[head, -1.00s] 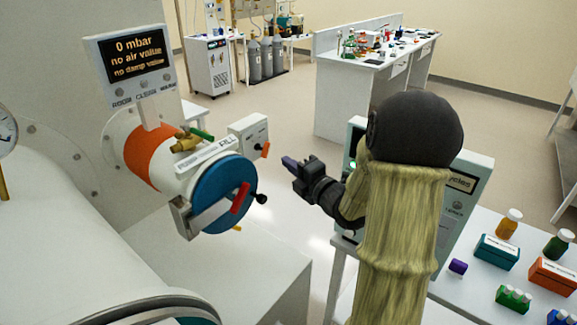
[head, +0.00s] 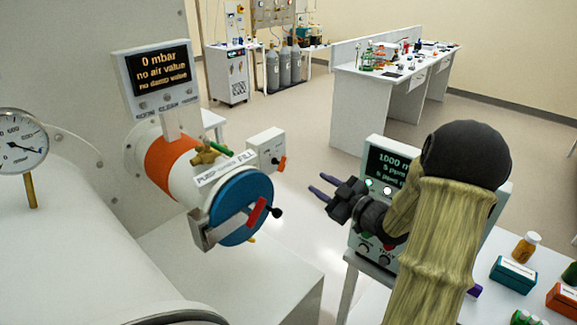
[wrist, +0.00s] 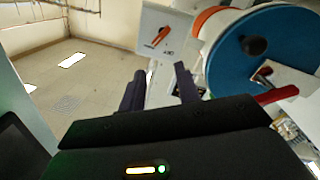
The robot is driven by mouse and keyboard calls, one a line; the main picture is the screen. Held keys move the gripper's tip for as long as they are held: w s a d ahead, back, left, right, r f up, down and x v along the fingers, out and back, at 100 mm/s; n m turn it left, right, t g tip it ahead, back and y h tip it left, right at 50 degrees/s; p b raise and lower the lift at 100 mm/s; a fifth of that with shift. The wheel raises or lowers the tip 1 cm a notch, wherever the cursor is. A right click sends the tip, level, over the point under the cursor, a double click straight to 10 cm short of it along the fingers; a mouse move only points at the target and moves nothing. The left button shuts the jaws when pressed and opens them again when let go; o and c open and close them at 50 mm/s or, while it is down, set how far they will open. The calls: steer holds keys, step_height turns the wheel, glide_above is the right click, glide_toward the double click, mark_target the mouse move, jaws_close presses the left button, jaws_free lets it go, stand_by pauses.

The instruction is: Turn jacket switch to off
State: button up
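The jacket switch appears to be the small white box (head: 262,147) with a red-orange lever (head: 280,164), at the right side of the antechamber cylinder behind its blue door. The box also shows in the wrist view (wrist: 166,30), with its orange lever (wrist: 161,36) slanted; its label is too small to read. My gripper (head: 317,187) is open and empty, to the right of the lever and apart from it. In the wrist view its two dark fingers (wrist: 160,88) are spread below the box, with nothing between them.
The blue round door (head: 238,205) with a red handle (head: 257,212) and black knob stands just left of my gripper. A display (head: 158,72) reads 0 mbar. An instrument box (head: 375,165) and bottles stand on the table at right. Open floor lies behind.

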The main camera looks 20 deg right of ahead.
mark_target(282, 164)
steer(key=s+d+m, duration=0.1)
steer(key=m, duration=0.2)
steer(key=s+d+m+y+p, duration=0.1)
steer(key=m, duration=0.2)
steer(key=s+d+f+m, duration=0.1)
steer(key=m, duration=0.3)
steer(key=shift+d+g+y, duration=0.1)
steer(key=shift+g+y, duration=0.2)
steer(key=shift+g, duration=0.1)
steer(key=shift+w, duration=0.1)
steer(key=p+x, duration=0.4)
steer(key=x, duration=1.3)
steer(key=shift+w+p, duration=0.2)
steer(key=shift+p, duration=0.15)
steer(key=shift+c, duration=0.2)
jaws_close()
